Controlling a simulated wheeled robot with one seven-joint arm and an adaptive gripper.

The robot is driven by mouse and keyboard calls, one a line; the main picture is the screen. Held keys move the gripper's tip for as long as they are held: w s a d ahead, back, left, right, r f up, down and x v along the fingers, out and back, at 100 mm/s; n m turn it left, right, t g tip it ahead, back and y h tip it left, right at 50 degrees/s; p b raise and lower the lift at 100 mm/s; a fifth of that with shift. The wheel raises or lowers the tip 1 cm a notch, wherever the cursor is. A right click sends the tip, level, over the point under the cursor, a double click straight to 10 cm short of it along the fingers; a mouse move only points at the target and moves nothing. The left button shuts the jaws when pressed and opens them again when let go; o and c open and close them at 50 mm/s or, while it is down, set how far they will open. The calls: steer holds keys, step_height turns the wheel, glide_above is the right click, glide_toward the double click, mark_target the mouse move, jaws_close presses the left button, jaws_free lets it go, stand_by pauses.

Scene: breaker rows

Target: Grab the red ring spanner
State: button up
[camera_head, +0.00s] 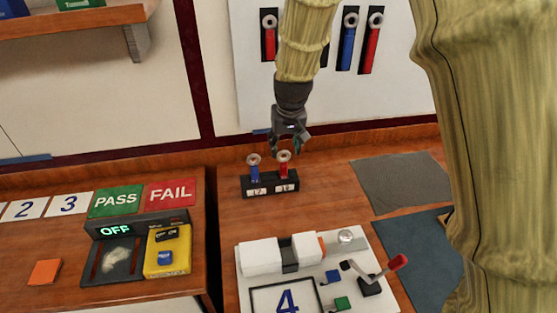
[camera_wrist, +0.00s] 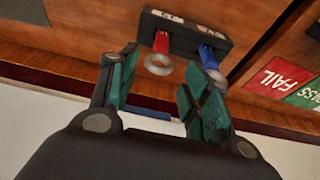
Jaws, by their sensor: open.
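A red ring spanner (camera_head: 283,169) stands upright in a black holder (camera_head: 258,190) on the bench, its pale ring at the top, above the label that looks like 18. A blue ring spanner (camera_head: 254,170) stands to its left in the same holder. My gripper (camera_head: 288,148) is open and empty, pointing down just above the red spanner's ring. In the wrist view the red spanner (camera_wrist: 161,43) has its ring near the gap between the teal fingertips of my gripper (camera_wrist: 158,73). The blue spanner (camera_wrist: 207,55) is beside the other finger. I cannot tell whether any finger touches.
A wall board holds more spanners, including a red one (camera_head: 371,48) and a blue one (camera_head: 347,45). In front of the holder is a white panel (camera_head: 260,257) with a red-handled lever (camera_head: 396,262). A black device showing OFF (camera_head: 115,231) is at left.

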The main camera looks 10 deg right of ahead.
mark_target(284, 161)
steer(key=p+x, duration=0.1)
steer(key=x, duration=0.4)
steer(key=shift+d+f, duration=0.1)
steer(key=shift+f, duration=0.05)
steer(key=shift+s+f+p, duration=0.1)
steer(key=shift+s+p, duration=0.3)
steer(key=shift+s, duration=0.05)
steer(key=x, duration=0.3)
steer(key=shift+w+f+p, duration=0.2)
steer(key=shift+w+p, duration=0.15)
steer(key=shift+p, duration=0.05)
steer(key=shift+w+f, duration=0.1)
steer(key=shift+f, duration=0.35)
steer(key=shift+f, duration=0.15)
steer(key=shift+c, duration=0.2)
